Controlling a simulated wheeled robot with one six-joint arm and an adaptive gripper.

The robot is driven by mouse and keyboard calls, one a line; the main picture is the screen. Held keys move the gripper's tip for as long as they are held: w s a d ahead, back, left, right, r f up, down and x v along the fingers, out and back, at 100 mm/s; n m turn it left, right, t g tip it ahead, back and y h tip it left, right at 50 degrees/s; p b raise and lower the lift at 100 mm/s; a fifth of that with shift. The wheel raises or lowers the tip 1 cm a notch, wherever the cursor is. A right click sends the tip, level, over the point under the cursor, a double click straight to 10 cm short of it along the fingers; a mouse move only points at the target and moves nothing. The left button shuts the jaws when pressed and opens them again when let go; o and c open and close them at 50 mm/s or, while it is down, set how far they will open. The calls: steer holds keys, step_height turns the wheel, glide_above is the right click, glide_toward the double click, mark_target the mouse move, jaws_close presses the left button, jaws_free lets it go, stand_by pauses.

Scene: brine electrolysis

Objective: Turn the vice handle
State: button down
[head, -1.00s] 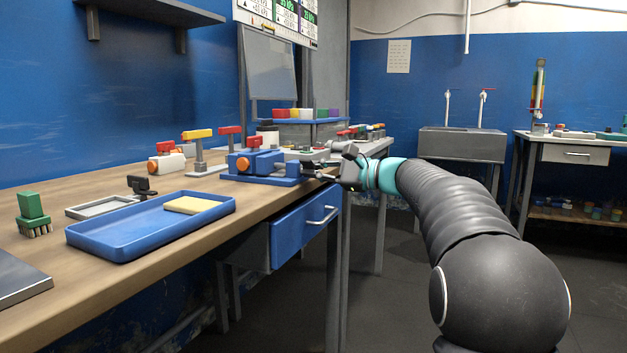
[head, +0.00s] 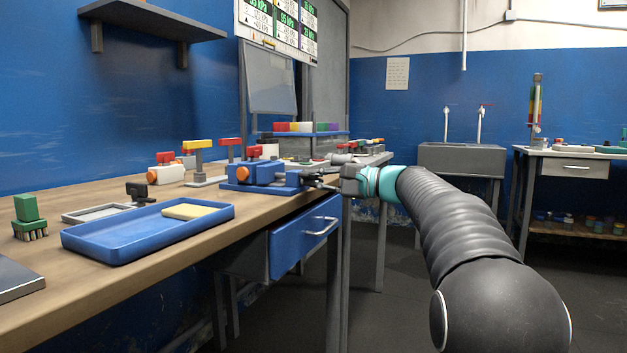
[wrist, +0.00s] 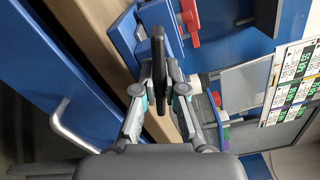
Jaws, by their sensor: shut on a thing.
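The blue vice (head: 258,174) sits on the wooden bench near its far right edge, with an orange knob on its left side. My gripper (head: 333,182) is at the vice's right end, over the bench edge. In the wrist view, my gripper (wrist: 159,80) is shut on the vice handle (wrist: 158,52), a dark bar standing between the two fingers. The blue vice body (wrist: 124,35) shows behind it. In the head view the handle is small and mostly hidden by my gripper.
A blue tray (head: 125,242) with a yellow sponge (head: 184,211) lies on the bench. A green brush (head: 28,216) stands at the left. Red and yellow handled valves (head: 198,145) stand behind the vice. A blue drawer (head: 304,236) is below the bench edge. The floor to the right is clear.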

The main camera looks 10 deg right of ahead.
steer(key=c, duration=1.2)
jaws_free()
steer(key=shift+c, duration=0.2)
steer(key=shift+d, duration=0.1)
steer(key=v, duration=1.2)
